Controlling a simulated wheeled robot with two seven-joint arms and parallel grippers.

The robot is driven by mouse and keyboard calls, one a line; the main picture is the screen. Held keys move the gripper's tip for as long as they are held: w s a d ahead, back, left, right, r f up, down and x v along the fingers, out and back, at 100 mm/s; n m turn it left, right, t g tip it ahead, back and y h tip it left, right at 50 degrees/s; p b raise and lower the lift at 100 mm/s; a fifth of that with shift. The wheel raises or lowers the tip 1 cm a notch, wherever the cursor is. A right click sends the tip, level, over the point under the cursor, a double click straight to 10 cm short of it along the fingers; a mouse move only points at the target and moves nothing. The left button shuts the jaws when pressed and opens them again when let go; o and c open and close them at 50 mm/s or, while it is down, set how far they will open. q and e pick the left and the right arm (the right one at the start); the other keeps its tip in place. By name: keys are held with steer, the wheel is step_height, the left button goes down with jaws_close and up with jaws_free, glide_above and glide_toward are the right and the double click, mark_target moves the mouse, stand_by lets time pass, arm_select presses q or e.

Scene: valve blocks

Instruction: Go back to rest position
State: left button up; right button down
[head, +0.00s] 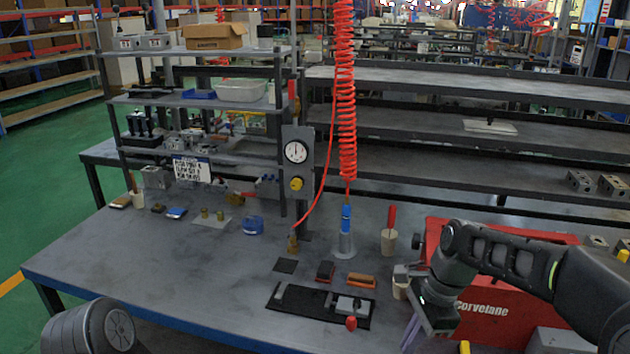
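My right gripper (412,333) hangs at the right front of the workbench, beside the red toolbox and to the right of the black mat. Its fingers point down and are partly hidden by the wrist, so I cannot tell whether they are open or shut. I see nothing clearly held in it. Of my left arm only a rounded grey link shows at the bottom left; the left gripper is out of view. A grey metal valve block (346,304) lies on the black mat (308,307), with a red knob (351,323) at the mat's front edge.
The red toolbox (485,309) stands close behind and beside my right arm. A red coiled hose (346,95) hangs over the workbench (150,265). A gauge panel (297,160) and shelves stand behind. The bench's left front is clear.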

steer(key=w+a+f+n+t, duration=0.2)
steer(key=w+f+n+t, duration=0.1)
steer(key=w+n, duration=0.3)
steer(key=s+a+f+n+t, duration=0.15)
steer(key=a+f+n, duration=0.3)
steer(key=f, duration=0.65)
steer(key=s+a+f+n+g, duration=0.2)
steer(key=s+f, duration=0.7)
steer(key=s, duration=0.4)
steer(key=s+a+f+n+g+y, duration=0.1)
steer(key=s+a+f+n, duration=0.1)
steer(key=s+f, duration=0.8)
steer(key=s, duration=0.3)
steer(key=shift+a+g, duration=0.25)
steer(key=shift+g, duration=0.1)
